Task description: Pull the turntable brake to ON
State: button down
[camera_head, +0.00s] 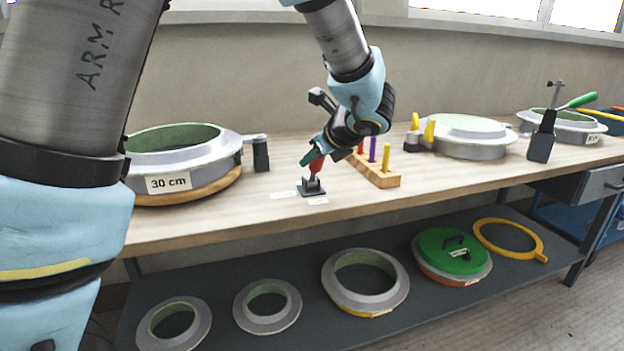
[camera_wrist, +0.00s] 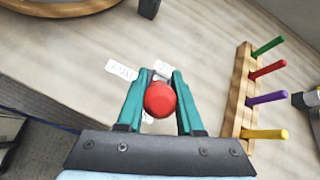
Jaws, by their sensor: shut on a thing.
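The turntable brake is a lever with a red handle (camera_head: 316,165) on a dark square base (camera_head: 311,188) on the bench top. In the head view the lever stands near upright, its top leaning slightly right. My gripper (camera_head: 312,160) is at the handle, its teal fingers closed around it. In the wrist view the round red knob (camera_wrist: 160,99) sits between the two teal fingers of my gripper (camera_wrist: 160,92). Small white labels (camera_wrist: 121,69) lie by the base; their words are too small to read surely. Much of the base is hidden in the wrist view.
A wooden rack (camera_head: 384,179) with coloured pegs stands close to the right of the brake. A mould marked 30 cm (camera_head: 190,182) sits on a wooden disc to the left. A round mould (camera_head: 474,150) is farther right. Bare bench lies in front of the brake.

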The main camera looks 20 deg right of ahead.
aim_at(314, 170)
jog(key=shift+s+a+f+t+b, duration=0.1)
jog(key=shift+s+f+t+b, duration=0.7)
jog(key=shift+b, duration=1.8)
jog(key=shift+s+a+f+t+b, duration=0.1)
jog(key=shift+s+f+t+b, duration=0.65)
jog(key=shift+b, duration=1.85)
jog(key=t+b, duration=0.1)
jog(key=b, duration=0.1)
jog(key=shift+r+n+t+b, duration=0.3)
jog(key=shift+t, duration=0.05)
jog(key=c, duration=0.5)
grip_release()
jog(key=shift+c, duration=0.2)
jog(key=shift+r, duration=0.1)
jog(key=v, duration=1.1)
jog(key=shift+p, duration=0.45)
jog(key=shift+a, duration=0.15)
